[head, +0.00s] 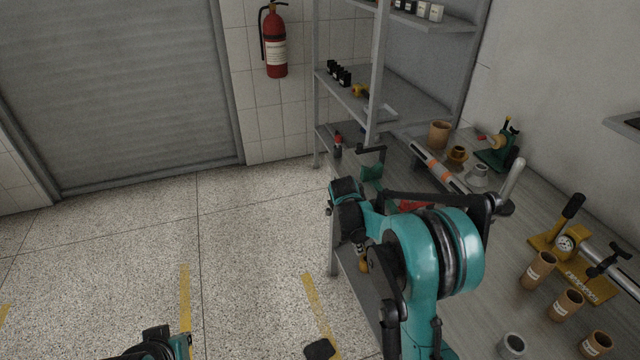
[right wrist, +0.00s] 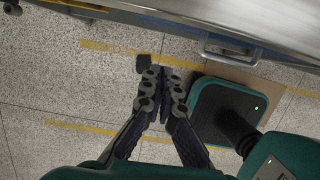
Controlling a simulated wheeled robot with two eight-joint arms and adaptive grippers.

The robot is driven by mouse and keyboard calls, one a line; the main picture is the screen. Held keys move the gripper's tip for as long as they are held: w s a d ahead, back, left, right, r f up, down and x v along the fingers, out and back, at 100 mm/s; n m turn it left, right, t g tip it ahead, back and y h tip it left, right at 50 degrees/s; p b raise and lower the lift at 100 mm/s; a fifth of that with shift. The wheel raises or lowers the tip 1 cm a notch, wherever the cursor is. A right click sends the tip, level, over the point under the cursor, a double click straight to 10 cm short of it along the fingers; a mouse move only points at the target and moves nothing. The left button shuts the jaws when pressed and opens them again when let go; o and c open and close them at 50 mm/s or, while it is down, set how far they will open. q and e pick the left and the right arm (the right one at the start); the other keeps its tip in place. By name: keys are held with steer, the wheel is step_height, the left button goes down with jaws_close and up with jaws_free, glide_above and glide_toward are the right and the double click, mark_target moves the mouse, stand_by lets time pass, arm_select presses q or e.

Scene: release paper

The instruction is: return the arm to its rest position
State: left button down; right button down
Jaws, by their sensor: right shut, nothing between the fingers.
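My right arm (head: 440,250) is teal and black and rises from the bottom of the head view, bent in front of the workbench. Its wrist hangs at the bench's left edge. My right gripper shows clearly in the right wrist view (right wrist: 160,75). Its dark fingers meet at the tips, with nothing between them, above the speckled floor. In the head view the fingers are small and mostly hidden below the wrist. Of my left arm, only a dark teal part (head: 155,344) shows at the bottom left. Its fingers are not visible.
The workbench (head: 505,225) on the right holds several brown cups, a yellow tool (head: 575,262) and a green tool (head: 500,148). A grey shelf (head: 345,85) stands behind. A fire extinguisher (head: 274,42) hangs on the wall. The floor (head: 240,240) on the left is free.

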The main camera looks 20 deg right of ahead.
steer(key=s+a+r+m+t+y, duration=0.1)
steer(key=s+a+r+m+t, duration=0.4)
steer(key=s+r+m, duration=0.55)
steer(key=s+a+r+m+t+y, duration=0.1)
steer(key=s+a+r+m, duration=0.1)
steer(key=s+a+m, duration=0.3)
steer(key=s+m, duration=0.3)
steer(key=s, duration=0.4)
steer(key=shift+s+t+y, duration=0.15)
steer(key=shift+t+y, duration=0.25)
steer(key=shift+a+r, duration=0.1)
